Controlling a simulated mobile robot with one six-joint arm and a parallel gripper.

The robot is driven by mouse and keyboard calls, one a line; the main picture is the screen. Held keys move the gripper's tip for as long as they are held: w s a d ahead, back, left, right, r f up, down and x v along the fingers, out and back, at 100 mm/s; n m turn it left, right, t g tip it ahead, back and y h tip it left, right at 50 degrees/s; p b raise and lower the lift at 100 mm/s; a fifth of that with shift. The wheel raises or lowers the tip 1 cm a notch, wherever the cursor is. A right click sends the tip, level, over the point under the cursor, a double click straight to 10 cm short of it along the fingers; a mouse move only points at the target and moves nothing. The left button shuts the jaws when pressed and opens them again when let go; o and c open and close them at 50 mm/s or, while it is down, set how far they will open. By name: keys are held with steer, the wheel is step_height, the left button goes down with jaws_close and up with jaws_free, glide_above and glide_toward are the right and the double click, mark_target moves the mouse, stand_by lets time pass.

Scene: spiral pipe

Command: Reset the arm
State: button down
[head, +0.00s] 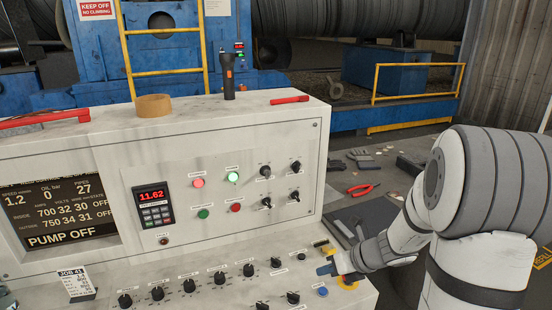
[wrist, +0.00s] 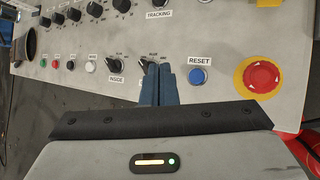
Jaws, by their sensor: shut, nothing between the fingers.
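My gripper (wrist: 158,70) is shut and empty, its two blue fingers side by side over the sloping control panel. In the head view my gripper (head: 326,268) is at the panel's right end. In the wrist view the fingertips overlap a black knob just left of the blue button (wrist: 198,76) under the RESET label. Whether they touch the panel I cannot tell. The blue button also shows in the head view (head: 322,292). The red emergency stop (wrist: 261,76) on its yellow ring is right of the blue button; in the head view it is largely hidden by my gripper.
The console (head: 100,155) has a screen (head: 60,213) reading PUMP OFF and a red display (head: 152,195) reading 11.62. Several black knobs line the sloping panel. A flashlight (head: 228,78) and tape roll (head: 153,105) stand on top. Red pliers (head: 362,189) lie beyond the console.

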steer(key=s+r+n+h, duration=0.2)
steer(key=s+r+n, duration=0.2)
steer(key=n, duration=0.6)
steer(key=s+r+n+g+h, duration=0.1)
steer(key=s+r+n+h, duration=0.2)
steer(key=s+n, duration=0.6)
steer(key=s+r+n+h, duration=0.2)
steer(key=s+r+n, duration=0.2)
steer(key=n, duration=0.8)
steer(key=shift+s+a+r+n+g, duration=0.2)
steer(key=shift+s+r+n+g, duration=0.15)
steer(key=shift+s, duration=0.85)
